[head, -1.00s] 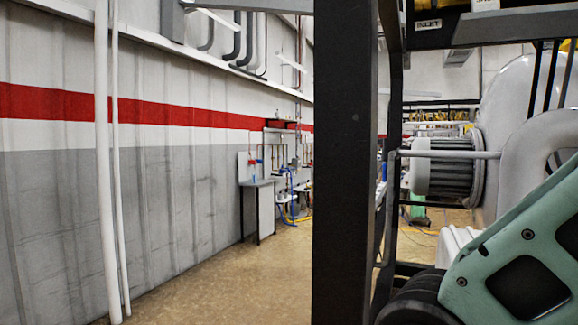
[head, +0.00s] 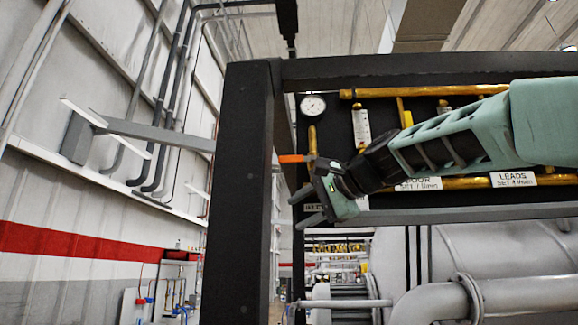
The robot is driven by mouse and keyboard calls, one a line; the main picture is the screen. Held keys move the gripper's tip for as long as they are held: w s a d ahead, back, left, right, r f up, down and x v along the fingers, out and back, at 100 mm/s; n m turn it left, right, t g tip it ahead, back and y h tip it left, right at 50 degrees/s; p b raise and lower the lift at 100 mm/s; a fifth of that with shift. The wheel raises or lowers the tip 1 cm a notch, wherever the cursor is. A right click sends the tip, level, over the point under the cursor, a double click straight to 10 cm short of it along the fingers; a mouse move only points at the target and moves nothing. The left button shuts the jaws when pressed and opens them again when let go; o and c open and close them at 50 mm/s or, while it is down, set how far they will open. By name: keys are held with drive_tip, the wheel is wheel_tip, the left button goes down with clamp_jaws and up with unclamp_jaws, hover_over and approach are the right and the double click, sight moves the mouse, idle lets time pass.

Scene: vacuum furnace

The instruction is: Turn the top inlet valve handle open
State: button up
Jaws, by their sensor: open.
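An orange bar (head: 294,158), which looks like the valve handle, lies nearly horizontal at the lower end of a short vertical brass pipe (head: 312,139) under a round gauge (head: 313,106). Its right end is hidden behind or beside my gripper. My gripper (head: 304,207) is in front of the panel, just below and right of the orange bar, with its fingers pointing left. The fingers are apart, with nothing visible between them. I cannot tell whether the gripper touches the bar.
A thick black frame post (head: 238,200) stands left of my gripper, and a black beam (head: 420,68) crosses above. Brass pipes (head: 440,91), a flow meter (head: 361,128) and white labels (head: 513,179) are on the black panel. Grey furnace piping (head: 520,295) is below.

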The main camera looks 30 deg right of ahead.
drive_tip(key=s+d+r+m+t+h+p, duration=0.1)
drive_tip(key=s+d+r+m+t, duration=0.15)
drive_tip(key=r, duration=0.55)
drive_tip(key=s+d+r+m+t, duration=0.1)
drive_tip(key=s+d+r, duration=0.25)
drive_tip(key=r, duration=0.45)
drive_tip(key=p, duration=0.8)
approach(291, 159)
drive_tip(key=shift+n, duration=0.25)
drive_tip(key=x, duration=1)
drive_tip(key=shift+r, duration=0.15)
drive_tip(key=shift+w+a, duration=0.1)
drive_tip(key=shift+w, duration=0.25)
clamp_jaws()
